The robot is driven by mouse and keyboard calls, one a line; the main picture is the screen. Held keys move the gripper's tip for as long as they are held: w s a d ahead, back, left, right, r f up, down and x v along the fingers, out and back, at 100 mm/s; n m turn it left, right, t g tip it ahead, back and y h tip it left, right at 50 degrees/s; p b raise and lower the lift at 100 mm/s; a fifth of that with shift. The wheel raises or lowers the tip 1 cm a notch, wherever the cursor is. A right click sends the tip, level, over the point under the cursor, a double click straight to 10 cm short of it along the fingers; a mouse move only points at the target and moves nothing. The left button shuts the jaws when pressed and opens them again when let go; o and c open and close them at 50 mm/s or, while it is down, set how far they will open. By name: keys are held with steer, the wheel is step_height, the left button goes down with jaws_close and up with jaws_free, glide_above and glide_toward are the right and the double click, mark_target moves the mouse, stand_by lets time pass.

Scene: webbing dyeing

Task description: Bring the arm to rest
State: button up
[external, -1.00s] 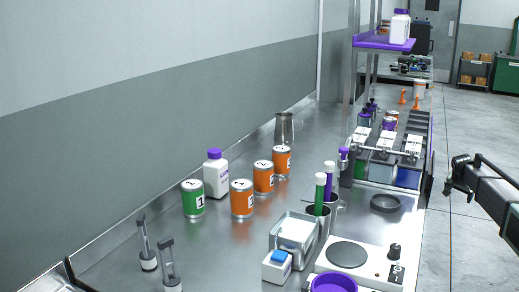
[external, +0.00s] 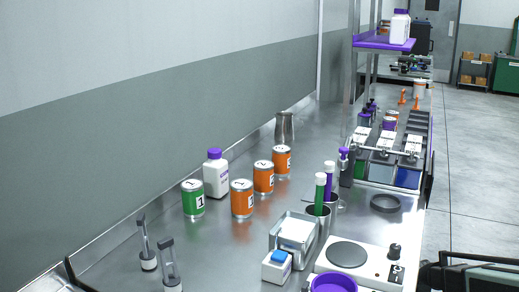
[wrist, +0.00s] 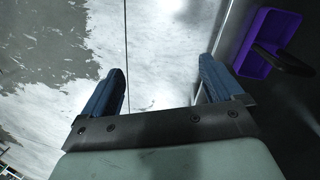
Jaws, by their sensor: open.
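My gripper (wrist: 162,88) shows in the wrist view with its two blue fingers wide apart and nothing between them. Below it is pale, patchy grey floor (wrist: 160,50) with a dark seam line. In the external view only a dark part of my arm (external: 470,272) shows at the lower right corner, beside the bench. The fingers cannot be made out there.
The steel bench (external: 120,255) carries orange cans (external: 242,200), a green can (external: 193,200), a white bottle (external: 216,176) and a hotplate (external: 347,254). A purple bin (wrist: 257,60) lies right of my gripper in the wrist view. Floor right of the bench is clear.

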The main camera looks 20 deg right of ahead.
steer(key=s+a+n+g, duration=0.1)
steer(key=s+a, duration=0.3)
steer(key=s, duration=0.5)
steer(key=s+a+f+n+g, duration=0.1)
steer(key=s+a+n+g, duration=0.1)
steer(key=s+a, duration=0.3)
steer(key=s+a+f+n+g+y, duration=0.1)
steer(key=s+a, duration=0.3)
steer(key=s, duration=1)
steer(key=shift+a+n+g, duration=0.25)
steer(key=shift+n+g, duration=0.25)
steer(key=shift+n, duration=0.2)
steer(key=shift+f, duration=0.1)
